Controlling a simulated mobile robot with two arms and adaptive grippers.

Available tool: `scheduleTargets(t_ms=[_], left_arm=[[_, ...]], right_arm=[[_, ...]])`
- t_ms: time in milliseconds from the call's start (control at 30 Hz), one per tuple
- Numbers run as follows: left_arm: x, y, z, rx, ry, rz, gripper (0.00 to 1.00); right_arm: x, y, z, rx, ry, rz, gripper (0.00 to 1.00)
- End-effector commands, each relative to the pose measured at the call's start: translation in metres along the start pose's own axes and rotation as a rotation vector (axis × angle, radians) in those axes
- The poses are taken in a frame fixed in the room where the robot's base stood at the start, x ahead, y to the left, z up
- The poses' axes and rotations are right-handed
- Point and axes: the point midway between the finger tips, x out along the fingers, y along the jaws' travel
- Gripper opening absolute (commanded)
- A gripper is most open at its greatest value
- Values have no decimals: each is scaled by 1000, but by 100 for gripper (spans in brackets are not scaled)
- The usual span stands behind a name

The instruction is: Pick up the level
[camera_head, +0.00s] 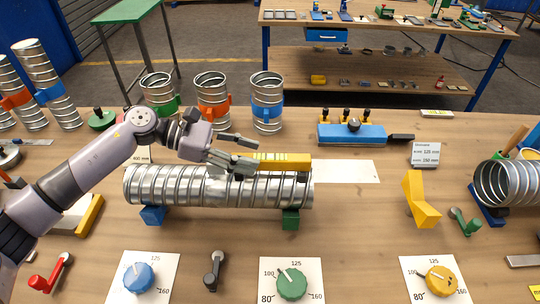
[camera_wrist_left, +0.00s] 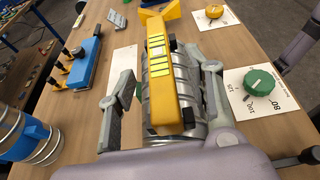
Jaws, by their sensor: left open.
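The level is a yellow bar (camera_head: 283,161) with bright markings, lying along the top of a ribbed silver spiral duct (camera_head: 160,187). The duct rests level on a blue block and a green block. My left gripper (camera_head: 246,151) is open at the level's left end, partly covering it. In the left wrist view the level (camera_wrist_left: 161,75) runs between the two spread fingers of my left gripper (camera_wrist_left: 168,78), with a gap on each side.
A blue tool block (camera_head: 352,134) and several upright duct pieces (camera_head: 267,100) stand behind the duct. Blue, green and yellow dials (camera_head: 291,284) sit in front. A yellow angled block (camera_head: 420,203) stands to the right. Bare wood (camera_head: 350,220) lies right of the duct.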

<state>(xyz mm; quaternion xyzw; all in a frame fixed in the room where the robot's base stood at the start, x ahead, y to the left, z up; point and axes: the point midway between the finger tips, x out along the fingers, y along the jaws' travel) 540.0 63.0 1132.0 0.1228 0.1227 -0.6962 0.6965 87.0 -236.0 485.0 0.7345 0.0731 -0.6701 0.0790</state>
Motion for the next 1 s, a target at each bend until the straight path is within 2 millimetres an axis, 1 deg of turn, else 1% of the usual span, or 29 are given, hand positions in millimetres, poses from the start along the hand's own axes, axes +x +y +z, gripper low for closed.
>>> scheduleTargets(t_ms=[33, 100, 200, 267, 500, 1000], left_arm=[[6, 0, 9, -2, -1, -4, 47], [16, 0, 8, -2, -1, -3, 47], [28, 0, 6, -2, 0, -2, 47], [32, 0, 5, -1, -1, -1, 47], [33, 0, 3, -1, 0, 0, 47], [33, 0, 3, 0, 0, 0, 13]], right_arm=[[-14, 0, -1, 0, -1, -1, 40], [-20, 0, -1, 0, -1, -1, 40], [-24, -1, -1, 0, -1, -1, 40], [-25, -1, -1, 0, -2, -1, 40], [-23, -1, -1, 0, -2, -2, 40], [-23, -2, -2, 1, 0, -3, 40]])
